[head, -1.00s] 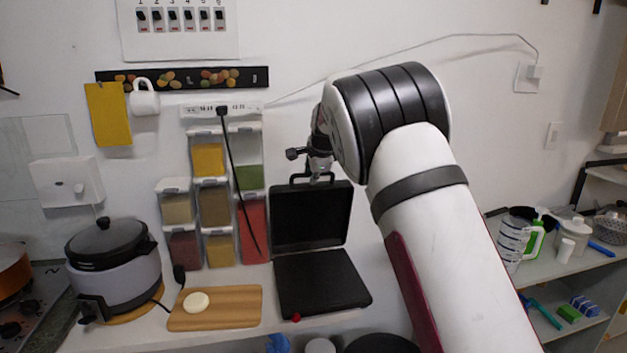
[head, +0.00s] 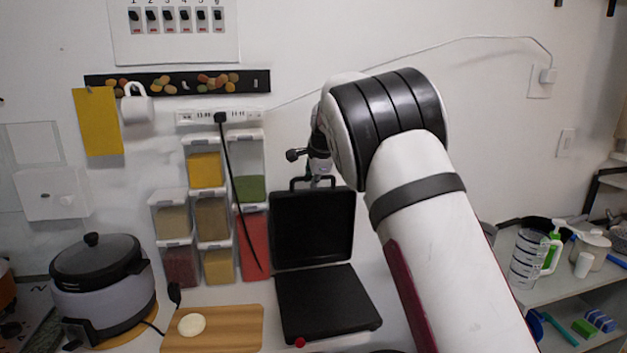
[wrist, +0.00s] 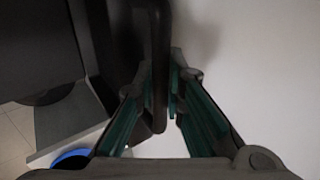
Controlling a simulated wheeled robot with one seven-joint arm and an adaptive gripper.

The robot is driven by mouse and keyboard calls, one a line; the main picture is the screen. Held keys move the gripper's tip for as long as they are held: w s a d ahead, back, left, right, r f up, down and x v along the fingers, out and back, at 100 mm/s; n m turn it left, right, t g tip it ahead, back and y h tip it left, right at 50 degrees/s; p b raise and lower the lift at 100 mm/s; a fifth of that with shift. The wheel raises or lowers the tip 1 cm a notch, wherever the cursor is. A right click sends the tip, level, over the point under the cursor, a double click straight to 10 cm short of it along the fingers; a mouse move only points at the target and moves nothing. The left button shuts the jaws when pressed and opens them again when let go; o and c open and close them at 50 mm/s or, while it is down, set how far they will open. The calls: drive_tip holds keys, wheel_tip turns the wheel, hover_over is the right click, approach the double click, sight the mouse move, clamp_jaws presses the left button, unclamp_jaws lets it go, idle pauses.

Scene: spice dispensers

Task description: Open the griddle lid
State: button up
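The black griddle (head: 328,303) stands open on the counter in the head view. Its lower plate lies flat, and its lid (head: 312,228) stands upright against the wall side. The lid's handle (head: 299,183) is at its top edge. My gripper (head: 319,172) is at this handle, partly hidden by my arm. In the wrist view the dark handle bar (wrist: 161,60) passes between the teal-padded fingers of my gripper (wrist: 161,85). The fingers are drawn in and appear closed on the bar.
Spice dispensers (head: 212,218) stand left of the lid, with a hanging power cord (head: 236,190). A cutting board (head: 240,322) lies left of the griddle. A cooker (head: 100,285) is farther left. A shelf (head: 575,285) with a measuring jug is at right.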

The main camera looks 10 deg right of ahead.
drive_tip(key=shift+o, duration=0.5)
drive_tip(key=v, duration=1.2)
drive_tip(key=s+d+n+g+y, duration=0.15)
drive_tip(key=s+n, duration=0.65)
drive_tip(key=s, duration=1.6)
drive_tip(key=s+f+n+h, duration=0.1)
drive_tip(key=s+f+n, duration=0.3)
drive_tip(key=s, duration=0.8)
drive_tip(key=s+a+f+n+g, duration=0.1)
drive_tip(key=s+f+n, duration=0.4)
drive_tip(key=s, duration=0.6)
drive_tip(key=shift+s+f+n+h, duration=0.3)
drive_tip(key=shift+s+n+h, duration=0.05)
drive_tip(key=shift+n, duration=0.15)
